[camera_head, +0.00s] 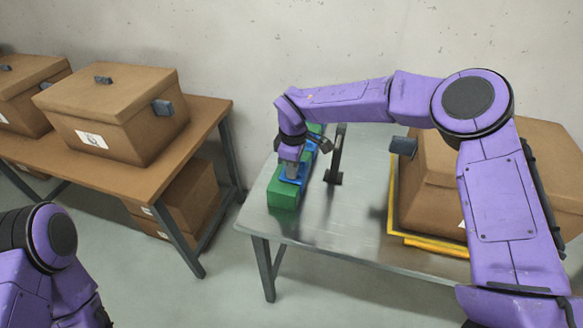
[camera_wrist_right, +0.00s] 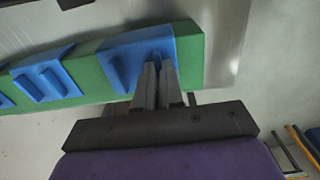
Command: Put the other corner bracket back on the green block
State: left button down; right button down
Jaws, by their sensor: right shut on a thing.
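The green block (camera_head: 283,196) lies along the left side of the metal table. In the right wrist view the block (camera_wrist_right: 188,50) carries blue brackets on its face. One blue corner bracket (camera_wrist_right: 116,62) sits against the block near its end. My right gripper (camera_wrist_right: 158,68) is shut on the raised rib of that bracket. In the head view my right gripper (camera_head: 289,167) points down over the near part of the block. A second blue bracket (camera_wrist_right: 45,82) sits farther along. My left arm shows at the lower left, but its gripper is out of view.
A dark upright stand (camera_head: 336,160) stands close to the right of the block. A cardboard box (camera_head: 436,190) with a yellow edge beneath it fills the table's right side. A wooden bench (camera_head: 205,118) with boxes stands at left. Bare metal table (camera_head: 345,215) shows in front.

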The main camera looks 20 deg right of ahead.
jog(key=shift+f+b, duration=0.45)
jog(key=shift+b, duration=0.75)
dwell(1.1)
jog(key=c, duration=0.8)
grip_release()
jog(key=shift+r, duration=0.15)
jog(key=shift+r+p, duration=1.65)
jog(key=shift+r, duration=1.75)
jog(key=shift+r, duration=0.1)
